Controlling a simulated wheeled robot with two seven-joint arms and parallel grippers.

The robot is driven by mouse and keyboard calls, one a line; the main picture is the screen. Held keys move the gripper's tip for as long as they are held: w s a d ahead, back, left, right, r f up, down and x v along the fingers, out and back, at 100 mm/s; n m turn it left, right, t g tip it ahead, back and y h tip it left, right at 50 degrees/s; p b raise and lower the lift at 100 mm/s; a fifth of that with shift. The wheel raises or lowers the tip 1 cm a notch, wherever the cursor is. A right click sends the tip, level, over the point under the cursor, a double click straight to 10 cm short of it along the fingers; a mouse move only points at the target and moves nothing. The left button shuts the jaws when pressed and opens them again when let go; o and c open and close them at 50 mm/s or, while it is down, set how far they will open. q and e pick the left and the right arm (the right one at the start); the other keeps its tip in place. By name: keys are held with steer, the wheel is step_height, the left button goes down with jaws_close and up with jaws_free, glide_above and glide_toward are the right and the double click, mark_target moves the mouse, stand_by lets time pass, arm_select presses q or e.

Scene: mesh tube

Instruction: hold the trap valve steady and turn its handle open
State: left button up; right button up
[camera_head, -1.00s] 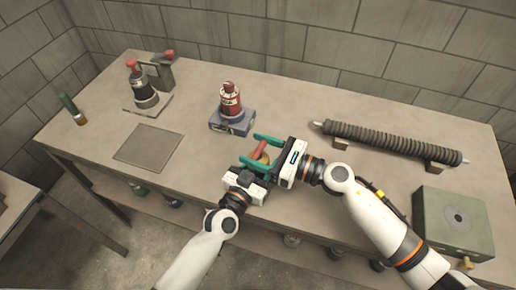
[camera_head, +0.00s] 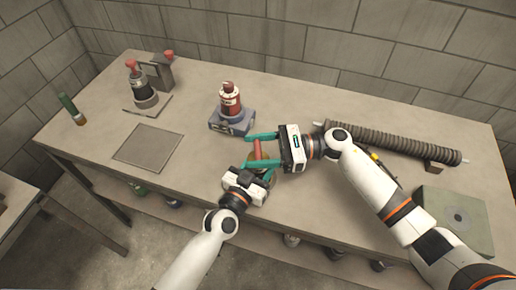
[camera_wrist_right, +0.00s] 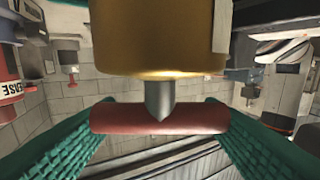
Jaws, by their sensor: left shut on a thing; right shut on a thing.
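The trap valve shows in the right wrist view as a brass body (camera_wrist_right: 158,38) with a short grey stem and a red bar handle (camera_wrist_right: 160,119). My right gripper (camera_head: 261,152) is shut on the handle, with a teal finger against each end of the bar. In the head view the red handle (camera_head: 257,150) shows between these fingers. My left gripper (camera_head: 260,173) is just in front, shut on the valve body, which is mostly hidden by the grippers there. Both grippers are close together near the table's front edge.
A red bottle on a blue-grey block (camera_head: 232,125) stands just behind the grippers. A ribbed tube (camera_head: 390,142) lies on supports at the right, behind my right arm. A green box (camera_head: 455,218) stands front right. A flat grey plate (camera_head: 148,147) lies left.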

steer(key=shift+f, duration=0.1)
steer(key=o, duration=1)
steer(key=shift+d, duration=0.1)
steer(key=d, duration=0.8)
steer(key=w+d, duration=0.1)
steer(key=d, duration=0.3)
steer(key=shift+w, duration=0.1)
arm_select(q)
steer(key=o, duration=1.2)
steer(key=shift+c, duration=0.2)
arm_select(e)
steer(key=shift+a, duration=0.1)
